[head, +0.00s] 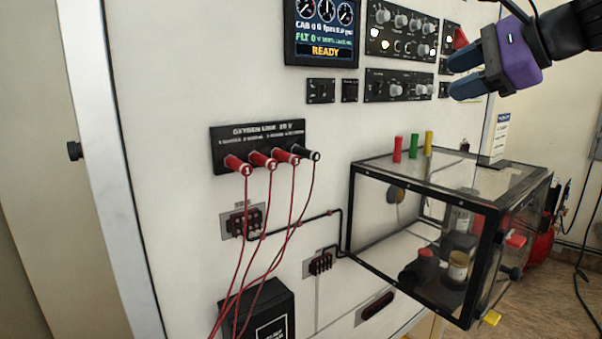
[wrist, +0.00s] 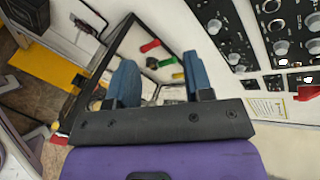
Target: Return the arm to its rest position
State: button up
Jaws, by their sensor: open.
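My gripper (head: 466,74) is at the upper right of the head view, in front of the white panel's right side. Its body is purple with blue fingers. In the wrist view the two blue fingers (wrist: 160,85) stand apart with nothing between them. The gripper is open and empty. It is above the clear chamber and apart from it. Part of my dark arm shows at the upper right corner.
A clear black-framed chamber (head: 430,187) juts from the white panel (head: 170,60), with red, green and yellow pegs on top. Red leads run from the oxygen block (head: 258,142). Control panels (head: 400,30) and a display (head: 322,32) are near the top. Floor shows at lower right.

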jog(key=s+d+f+n+g+h, duration=0.2)
jog(key=s+f+n+h, duration=0.2)
jog(key=s+f+n, duration=0.4)
jog(key=s+d+f+n+g+h, duration=0.3)
jog(key=s+f+n, duration=0.6)
jog(key=f, duration=0.3)
jog(key=shift+s+h, duration=0.6)
jog(key=shift+s, duration=0.2)
jog(key=shift+a+r, duration=0.1)
jog(key=shift+r, duration=0.05)
